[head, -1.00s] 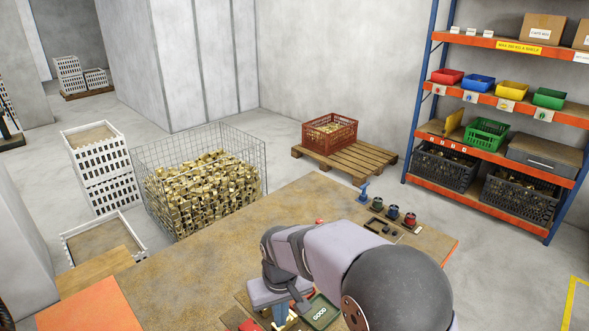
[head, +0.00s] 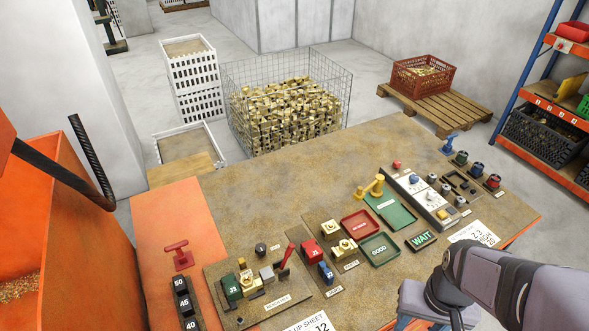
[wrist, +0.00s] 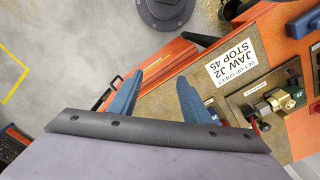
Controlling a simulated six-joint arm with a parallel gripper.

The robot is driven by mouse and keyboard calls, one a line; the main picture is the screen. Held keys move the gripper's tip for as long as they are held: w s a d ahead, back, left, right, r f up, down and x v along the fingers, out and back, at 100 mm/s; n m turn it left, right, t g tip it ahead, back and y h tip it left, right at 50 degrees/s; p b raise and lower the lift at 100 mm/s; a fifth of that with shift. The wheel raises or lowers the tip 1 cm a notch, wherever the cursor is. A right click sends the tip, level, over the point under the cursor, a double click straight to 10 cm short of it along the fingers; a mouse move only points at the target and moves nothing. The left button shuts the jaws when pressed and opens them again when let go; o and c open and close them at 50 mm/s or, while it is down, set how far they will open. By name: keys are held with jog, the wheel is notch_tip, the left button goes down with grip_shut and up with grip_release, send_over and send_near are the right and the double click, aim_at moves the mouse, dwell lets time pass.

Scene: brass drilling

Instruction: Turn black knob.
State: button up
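A small round black knob (head: 260,248) stands at the rear of the brown fixture board (head: 216,268) at the front of the bench, left of a red-handled lever (head: 288,256).
The bench's rear is clear.

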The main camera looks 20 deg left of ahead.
jog(key=w+a+n+b, duration=0.1)
jog(key=w+a+b, duration=0.1)
jog(key=w+a, duration=0.8)
jog(key=n+b, duration=0.2)
jog(key=b, duration=0.2)
send_over(260, 248)
notch_tip(260, 248, down, 6)
jog(key=shift+r, duration=0.1)
jog(key=shift+w+f+p, duration=0.1)
jog(key=shift+f+p, duration=1.35)
jog(key=shift+f, duration=2.2)
jog(key=c, duration=1)
